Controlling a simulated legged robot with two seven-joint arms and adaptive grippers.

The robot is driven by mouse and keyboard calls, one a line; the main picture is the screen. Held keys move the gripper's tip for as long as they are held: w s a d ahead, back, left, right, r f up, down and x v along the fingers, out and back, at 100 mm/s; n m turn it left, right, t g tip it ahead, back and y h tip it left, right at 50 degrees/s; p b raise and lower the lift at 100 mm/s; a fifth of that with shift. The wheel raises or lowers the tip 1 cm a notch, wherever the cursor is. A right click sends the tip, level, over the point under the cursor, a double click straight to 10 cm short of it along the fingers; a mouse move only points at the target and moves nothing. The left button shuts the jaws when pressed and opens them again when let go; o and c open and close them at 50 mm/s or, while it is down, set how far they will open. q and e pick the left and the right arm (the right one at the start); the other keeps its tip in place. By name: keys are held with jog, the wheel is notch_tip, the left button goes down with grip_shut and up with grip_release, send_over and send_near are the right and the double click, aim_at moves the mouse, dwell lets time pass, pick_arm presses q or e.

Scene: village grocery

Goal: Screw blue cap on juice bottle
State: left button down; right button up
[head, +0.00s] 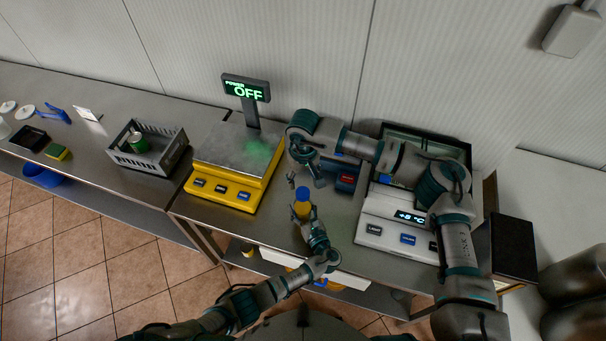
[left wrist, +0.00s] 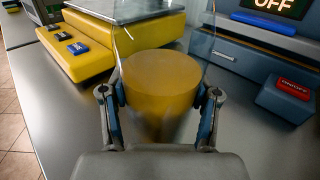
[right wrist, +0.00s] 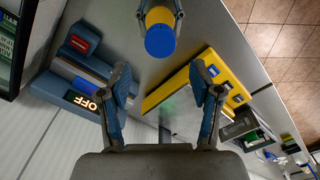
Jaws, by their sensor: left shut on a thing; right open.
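The juice bottle (head: 302,210) is yellow-orange and shows below the middle of the head view. My left gripper (head: 305,219) is shut on it; in the left wrist view the yellow body (left wrist: 160,85) sits between both fingers. The blue cap (head: 301,193) is at the bottle's upper end and shows as a blue disc (right wrist: 160,41) in the right wrist view. I cannot tell how tightly it sits. The left wrist view does not show the cap. My right gripper (head: 305,180) is open and empty, close to the capped end, with its fingers (right wrist: 160,82) apart and not touching the cap.
A yellow scale (head: 235,160) stands left of the bottle. A blue-grey device with a red button (head: 346,179) is behind right, and a white scale (head: 395,222) is at right. A grey crate (head: 165,160) holds a green can (head: 138,142). Bare steel counter (head: 265,215) lies left of the bottle.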

aim_at(303, 192)
notch_tip(303, 192, down, 7)
jog(key=shift+f, duration=0.1)
dwell(0.3)
